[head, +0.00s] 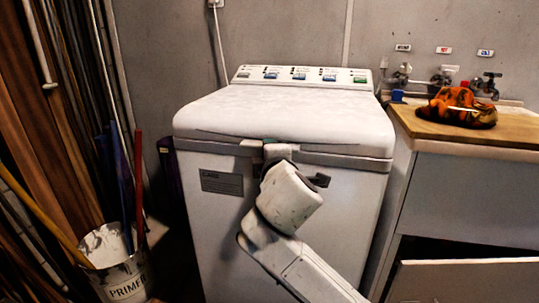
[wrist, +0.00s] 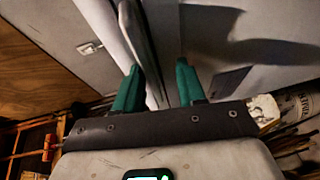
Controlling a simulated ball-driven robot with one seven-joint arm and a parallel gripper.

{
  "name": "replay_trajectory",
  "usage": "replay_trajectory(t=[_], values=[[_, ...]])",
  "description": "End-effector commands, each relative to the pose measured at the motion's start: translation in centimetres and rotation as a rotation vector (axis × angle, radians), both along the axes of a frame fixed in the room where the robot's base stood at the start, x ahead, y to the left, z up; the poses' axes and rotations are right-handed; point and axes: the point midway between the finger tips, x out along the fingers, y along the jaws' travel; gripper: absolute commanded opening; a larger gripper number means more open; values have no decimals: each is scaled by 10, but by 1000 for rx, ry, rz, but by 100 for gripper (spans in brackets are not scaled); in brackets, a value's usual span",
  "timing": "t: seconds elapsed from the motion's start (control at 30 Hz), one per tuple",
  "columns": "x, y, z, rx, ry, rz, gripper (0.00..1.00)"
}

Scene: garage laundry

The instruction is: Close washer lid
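The washer (head: 222,230) is a white top-loader with a control panel along its back. Its white lid (head: 285,108) lies over the top, roughly level, with its front edge close above the grey rim (head: 345,160). I cannot tell whether it is fully seated. My gripper (head: 275,150) is at the middle of the lid's front edge. In the wrist view its green fingers (wrist: 157,75) are spread apart with nothing gripped between them. The left finger overlaps the pale and dark edge strips of the washer. Contact with the lid is unclear.
A wooden counter (head: 415,124) with an orange and black cloth (head: 458,107) stands at the right, with taps behind it. A primer bucket (head: 122,270) and leaning boards (head: 45,120) are at the left. A panel (head: 465,281) juts out low at the right.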

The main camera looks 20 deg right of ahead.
Motion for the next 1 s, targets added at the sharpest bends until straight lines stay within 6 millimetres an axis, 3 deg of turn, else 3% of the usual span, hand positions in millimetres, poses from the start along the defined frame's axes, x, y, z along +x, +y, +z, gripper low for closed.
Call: replay_trajectory(t=[0.17,0.6,0.8,1.0], values=[[-15,4,2,4,3,0,36],[-90,22,11,3,2,2,36],[-103,25,12,0,1,0,36],[-104,25,12,-1,0,0,36]])
